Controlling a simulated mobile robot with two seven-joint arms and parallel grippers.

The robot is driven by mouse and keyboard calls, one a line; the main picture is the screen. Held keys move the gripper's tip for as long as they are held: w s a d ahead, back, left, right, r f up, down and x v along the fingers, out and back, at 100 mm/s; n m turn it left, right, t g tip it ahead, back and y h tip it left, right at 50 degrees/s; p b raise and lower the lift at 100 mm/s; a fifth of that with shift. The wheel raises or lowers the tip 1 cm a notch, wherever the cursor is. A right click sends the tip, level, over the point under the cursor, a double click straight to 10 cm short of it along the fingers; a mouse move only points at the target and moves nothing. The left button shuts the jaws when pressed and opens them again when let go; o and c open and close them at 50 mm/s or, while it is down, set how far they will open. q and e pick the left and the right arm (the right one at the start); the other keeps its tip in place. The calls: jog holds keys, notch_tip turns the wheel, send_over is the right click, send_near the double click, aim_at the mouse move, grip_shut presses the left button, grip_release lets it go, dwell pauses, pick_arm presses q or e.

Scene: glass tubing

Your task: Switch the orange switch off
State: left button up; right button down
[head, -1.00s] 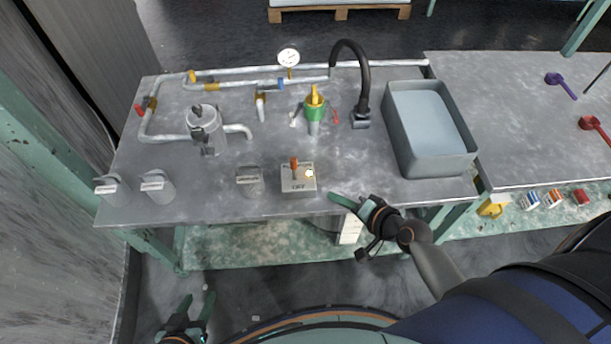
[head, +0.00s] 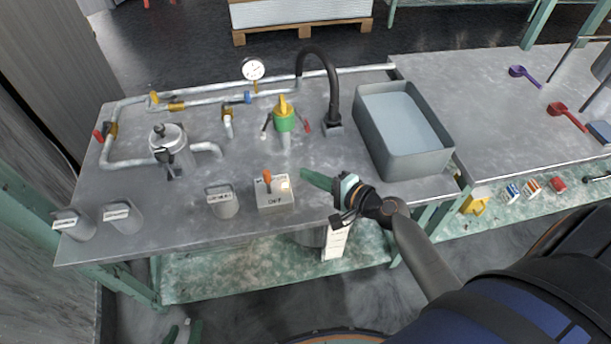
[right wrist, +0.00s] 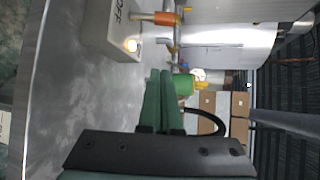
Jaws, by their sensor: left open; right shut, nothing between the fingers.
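The orange switch (head: 267,179) is a lever standing up from a pale grey box (head: 275,200) marked OFF on its near side, close to the table's front edge. A small light on the box glows. In the right wrist view the orange lever (right wrist: 168,18) and its box (right wrist: 112,35) are at the top. My right gripper (head: 304,173) is shut and empty, just right of the box and apart from it; its green fingers (right wrist: 160,90) lie together in the right wrist view. My left gripper (head: 186,330) shows only partly at the bottom edge, open, far from the switch.
Grey labelled cups (head: 222,203) stand left of the box. Behind are a green valve with a yellow handle (head: 284,112), a black curved tap (head: 333,95), pipes and a gauge (head: 253,69). A grey basin (head: 402,130) stands to the right.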

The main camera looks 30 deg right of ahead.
aim_at(286, 174)
jog(key=b+x, duration=0.1)
jog(key=x, duration=0.7)
jog(key=shift+s+a+r+p, duration=0.25)
jog(key=shift+s+a+p, duration=0.15)
jog(key=shift+s+a, duration=0.1)
jog(key=shift+s+a+r+p, duration=0.25)
jog(key=shift+s+a+p, duration=0.15)
jog(key=shift+s+a, duration=0.25)
jog(key=shift+a, duration=0.1)
jog(key=shift+s+a, duration=0.2)
jog(key=shift+b, duration=0.55)
jog(key=shift+s, duration=0.1)
